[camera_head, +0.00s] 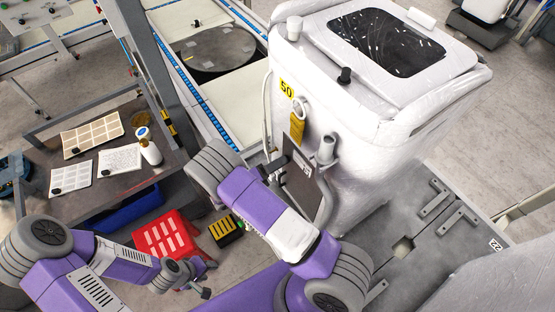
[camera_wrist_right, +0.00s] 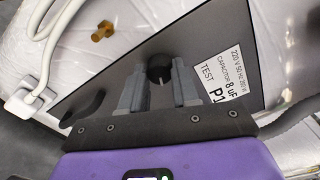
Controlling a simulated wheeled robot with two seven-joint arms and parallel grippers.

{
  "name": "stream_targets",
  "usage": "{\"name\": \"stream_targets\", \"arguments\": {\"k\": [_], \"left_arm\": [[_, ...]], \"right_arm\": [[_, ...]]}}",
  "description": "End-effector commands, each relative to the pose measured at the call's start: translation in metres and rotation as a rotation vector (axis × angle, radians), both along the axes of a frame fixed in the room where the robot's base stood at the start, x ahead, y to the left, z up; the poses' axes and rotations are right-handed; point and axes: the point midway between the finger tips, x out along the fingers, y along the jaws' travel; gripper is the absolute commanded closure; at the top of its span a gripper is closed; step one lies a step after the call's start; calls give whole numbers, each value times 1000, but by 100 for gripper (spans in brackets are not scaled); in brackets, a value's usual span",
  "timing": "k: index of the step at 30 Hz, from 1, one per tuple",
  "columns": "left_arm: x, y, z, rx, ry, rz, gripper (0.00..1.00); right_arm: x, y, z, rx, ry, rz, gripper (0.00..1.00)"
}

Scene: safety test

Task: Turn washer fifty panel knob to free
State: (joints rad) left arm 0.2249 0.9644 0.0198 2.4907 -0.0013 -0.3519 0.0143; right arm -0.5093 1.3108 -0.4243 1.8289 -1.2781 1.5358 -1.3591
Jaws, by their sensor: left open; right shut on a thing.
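The white washer (camera_head: 345,135) with the yellow 50 tag (camera_head: 287,89) stands right of centre in the head view. Its dark grey panel (camera_head: 300,182) is on the near side, partly behind my right arm. In the right wrist view the panel (camera_wrist_right: 115,75) carries a round black knob (camera_wrist_right: 160,68) with a pale pointer line toward the picture's bottom. My right gripper (camera_wrist_right: 160,85) is shut on the knob, one finger on each side. My left gripper (camera_head: 207,281) is open and empty at lower left, away from the washer.
A white label (camera_wrist_right: 225,85), a brass fitting (camera_wrist_right: 103,31) and a white plug with cable (camera_wrist_right: 22,104) surround the knob. A workbench (camera_head: 100,198) with cards and a bottle (camera_head: 149,150) stands left. A red stool (camera_head: 165,238) is close to my left arm.

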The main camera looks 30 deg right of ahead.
Motion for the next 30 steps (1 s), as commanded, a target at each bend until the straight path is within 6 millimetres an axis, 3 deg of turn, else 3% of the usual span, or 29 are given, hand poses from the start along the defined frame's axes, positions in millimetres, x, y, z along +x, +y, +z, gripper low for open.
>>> {"name": "stream_targets", "arguments": {"k": [15, 30], "left_arm": [[0, 0, 18, 0, 0, 0, 57], [0, 0, 20, 0, 0, 0, 57]], "right_arm": [[0, 0, 0, -26, 339, 0, 100], [0, 0, 0, -31, 404, 0, 100]]}}
